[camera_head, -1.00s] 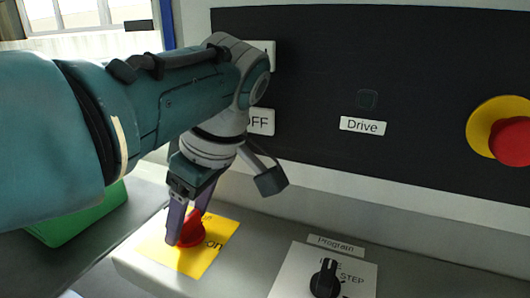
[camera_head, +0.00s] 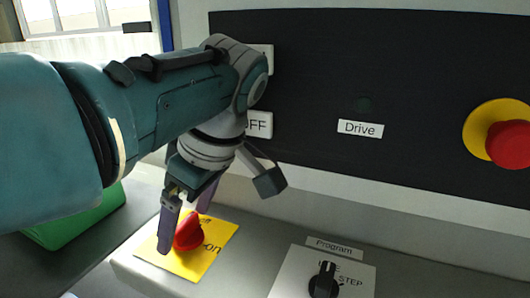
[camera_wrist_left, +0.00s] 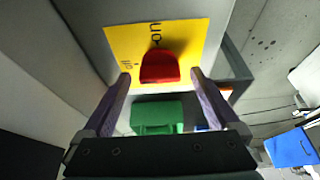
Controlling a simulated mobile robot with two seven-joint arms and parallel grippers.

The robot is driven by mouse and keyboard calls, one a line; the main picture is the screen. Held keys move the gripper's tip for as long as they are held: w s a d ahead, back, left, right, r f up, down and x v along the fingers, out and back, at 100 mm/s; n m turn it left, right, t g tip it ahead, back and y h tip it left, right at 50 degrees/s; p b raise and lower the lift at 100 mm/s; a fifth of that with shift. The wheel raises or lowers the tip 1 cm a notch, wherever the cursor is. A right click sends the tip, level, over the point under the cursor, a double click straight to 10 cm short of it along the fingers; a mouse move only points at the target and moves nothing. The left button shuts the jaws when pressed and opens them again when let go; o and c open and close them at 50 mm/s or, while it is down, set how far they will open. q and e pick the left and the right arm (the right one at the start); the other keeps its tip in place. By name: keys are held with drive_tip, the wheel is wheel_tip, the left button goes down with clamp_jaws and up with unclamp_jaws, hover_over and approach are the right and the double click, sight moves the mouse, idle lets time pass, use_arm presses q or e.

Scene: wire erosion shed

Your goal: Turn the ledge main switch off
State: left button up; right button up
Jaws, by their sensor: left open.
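The main switch is a red knob (camera_head: 188,232) on a yellow plate (camera_head: 217,238) on the grey ledge. The plate carries an "on" label and an "off" label. My left gripper (camera_head: 184,230) is open, with its purple fingers on either side of the knob. In the left wrist view, the knob (camera_wrist_left: 159,66) sits between the open fingertips of the left gripper (camera_wrist_left: 160,76), with gaps on both sides. There, "on" is above the knob and "off" is to its left. I cannot tell exactly which label the knob points to. My right gripper is not in view.
A black Program selector (camera_head: 324,281) stands on the ledge to the right. The black panel (camera_head: 420,100) behind carries a Drive label (camera_head: 360,128) and a red emergency button (camera_head: 508,143). A green box (camera_head: 75,222) lies lower left.

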use_arm(q)
drive_tip(key=p+v, duration=0.8)
drive_tip(key=v, duration=0.1)
drive_tip(key=shift+d+r, duration=0.15)
drive_tip(key=shift+r, duration=0.2)
drive_tip(key=shift+s, duration=0.1)
